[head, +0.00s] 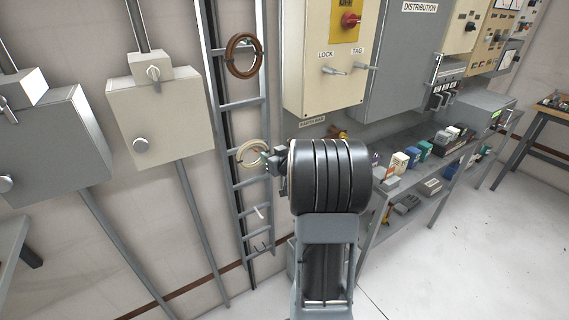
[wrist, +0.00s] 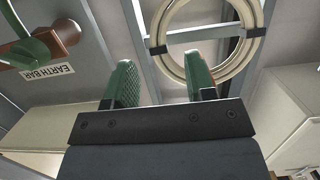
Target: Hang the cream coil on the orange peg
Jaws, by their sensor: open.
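The cream coil (head: 241,158) is a ring upright in front of the ladder rack, at mid-height in the head view. It shows large in the wrist view (wrist: 170,68), with black bands around it. My gripper (head: 268,159) is at the coil's right side in the head view. In the wrist view my gripper (wrist: 159,64) is open, with green fingers; one overlaps the ring's opening and the other is outside its left side. Whether they touch the coil is unclear. I cannot make out the orange peg or what supports the coil.
The grey ladder rack (head: 247,183) stands against the wall. A brown coil (head: 231,56) hangs higher on it, and a pale peg (head: 260,213) is lower. A cream LOCK/TAG cabinet (head: 310,90) is close on the right, with a beige box (head: 165,120) on the left.

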